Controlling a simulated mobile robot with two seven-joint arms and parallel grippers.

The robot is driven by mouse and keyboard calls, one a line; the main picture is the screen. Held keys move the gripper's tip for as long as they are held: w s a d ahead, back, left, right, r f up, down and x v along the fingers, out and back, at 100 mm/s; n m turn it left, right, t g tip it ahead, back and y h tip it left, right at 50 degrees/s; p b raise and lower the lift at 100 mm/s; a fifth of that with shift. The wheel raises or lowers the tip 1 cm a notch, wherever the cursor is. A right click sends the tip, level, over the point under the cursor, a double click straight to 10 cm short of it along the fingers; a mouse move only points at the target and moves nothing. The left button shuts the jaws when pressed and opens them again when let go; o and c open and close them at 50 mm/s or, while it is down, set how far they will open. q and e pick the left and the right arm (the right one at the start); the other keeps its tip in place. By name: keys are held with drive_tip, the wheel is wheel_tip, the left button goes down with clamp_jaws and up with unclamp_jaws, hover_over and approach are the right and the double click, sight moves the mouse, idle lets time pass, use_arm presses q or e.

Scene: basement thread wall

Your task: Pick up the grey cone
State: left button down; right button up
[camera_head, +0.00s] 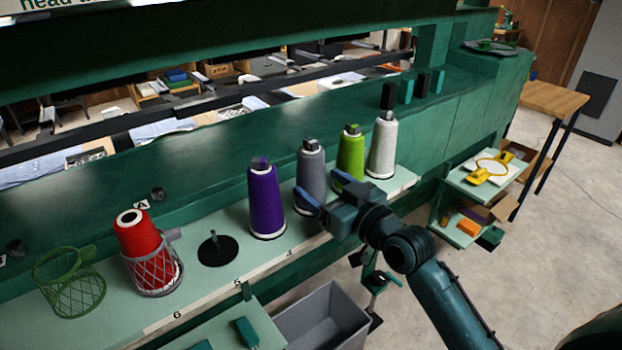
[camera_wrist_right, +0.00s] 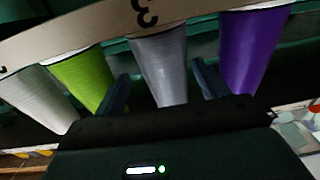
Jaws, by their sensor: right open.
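The grey cone (camera_head: 311,168) stands upright on the pale green shelf, between a purple cone (camera_head: 265,200) and a lime green cone (camera_head: 350,158). My right gripper (camera_head: 317,192) is open and in front of the grey cone's lower part, fingers pointing towards it. In the right wrist view, which is upside down, the grey cone (camera_wrist_right: 160,68) shows between the two open fingers (camera_wrist_right: 163,88). I cannot tell whether the fingers reach around it or stop short. The gripper hides part of the cone's lower right side in the head view. My left gripper is not in view.
A white cone (camera_head: 382,148) stands at the right of the row. A red cone (camera_head: 138,235) sits in a wire basket at left, with an empty green basket (camera_head: 75,285) beside it. A grey bin (camera_head: 322,322) is below the shelf's front edge (camera_head: 200,305).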

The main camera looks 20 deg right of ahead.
sight(306, 176)
drive_tip(key=x, duration=0.3)
drive_tip(key=shift+w+a+p, duration=0.25)
drive_tip(key=shift+a+p, duration=0.05)
drive_tip(key=shift+a, duration=0.2)
drive_tip(key=shift+w+a, duration=0.2)
drive_tip(key=shift+w, duration=0.35)
drive_tip(key=shift+c, duration=0.3)
drive_tip(key=c, duration=1.1)
